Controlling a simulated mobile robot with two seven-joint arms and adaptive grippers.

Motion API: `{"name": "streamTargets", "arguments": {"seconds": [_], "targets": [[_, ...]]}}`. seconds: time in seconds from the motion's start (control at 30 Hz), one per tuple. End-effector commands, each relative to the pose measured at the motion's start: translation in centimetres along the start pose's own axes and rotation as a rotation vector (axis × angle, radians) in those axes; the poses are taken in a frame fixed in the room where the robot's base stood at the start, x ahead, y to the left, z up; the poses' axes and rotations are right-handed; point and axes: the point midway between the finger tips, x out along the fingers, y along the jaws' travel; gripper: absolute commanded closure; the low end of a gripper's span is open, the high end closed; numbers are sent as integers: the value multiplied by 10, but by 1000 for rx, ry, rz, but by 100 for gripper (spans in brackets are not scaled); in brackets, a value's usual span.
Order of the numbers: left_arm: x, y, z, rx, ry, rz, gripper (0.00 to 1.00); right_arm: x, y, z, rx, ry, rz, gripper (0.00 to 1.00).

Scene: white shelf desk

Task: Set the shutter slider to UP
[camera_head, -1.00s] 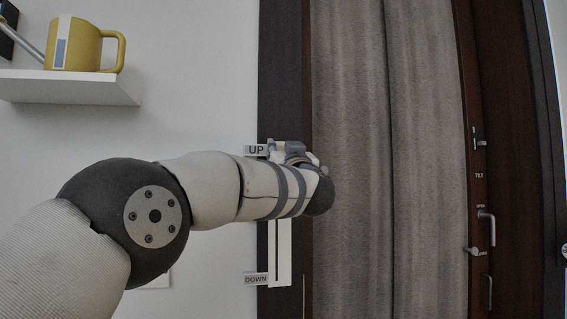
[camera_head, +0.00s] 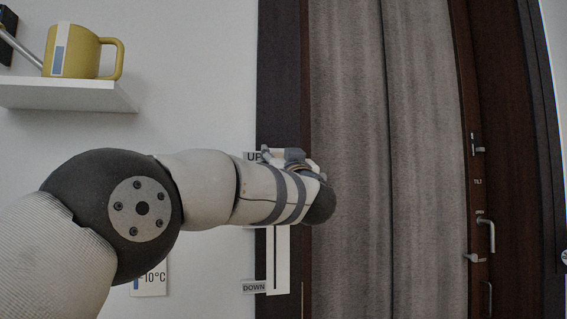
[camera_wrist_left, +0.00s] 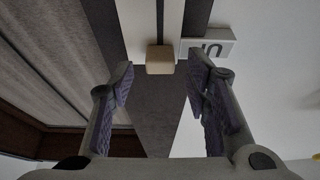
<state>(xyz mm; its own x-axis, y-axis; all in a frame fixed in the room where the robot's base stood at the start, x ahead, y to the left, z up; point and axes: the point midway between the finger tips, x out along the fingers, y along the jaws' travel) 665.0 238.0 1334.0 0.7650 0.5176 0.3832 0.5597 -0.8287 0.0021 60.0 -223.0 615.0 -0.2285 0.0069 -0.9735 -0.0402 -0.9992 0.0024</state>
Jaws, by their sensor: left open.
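The shutter slider's white track plate (camera_head: 283,262) is on the dark frame beside the curtain; my left arm hides its upper part in the head view. The UP label (camera_head: 251,156) is partly covered by my arm, and the DOWN label (camera_head: 254,287) is below. In the left wrist view, which is inverted, the beige slider knob (camera_wrist_left: 160,60) is at the near end of the visible track, beside the UP label (camera_wrist_left: 207,49). My left gripper (camera_wrist_left: 162,74) is open, its fingers on either side of the knob, with no visible contact. It shows partly in the head view (camera_head: 284,156).
A white shelf (camera_head: 68,95) with a yellow mug (camera_head: 80,50) is at upper left. A -10°C card (camera_head: 150,278) is on the wall below my arm. A grey curtain (camera_head: 350,100) and a dark panel with handles (camera_head: 486,232) are to the right.

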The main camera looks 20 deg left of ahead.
Motion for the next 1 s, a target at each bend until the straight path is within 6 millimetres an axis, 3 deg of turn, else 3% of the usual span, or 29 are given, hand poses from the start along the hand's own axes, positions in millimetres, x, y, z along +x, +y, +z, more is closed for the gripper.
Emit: {"name": "streamTargets", "arguments": {"seconds": [0.3,0.43,0.6,1.0], "targets": [[-78,0,-3,3,5,4,57,0,0,0,0,0,0,60],[-100,0,-3,1,5,2,57,0,0,0,0,0,0,60],[-110,-1,-2,0,5,1,57,0,0,0,0,0,0,60],[-110,-1,-2,0,4,0,57,0,0,0,0,0,0,60]]}}
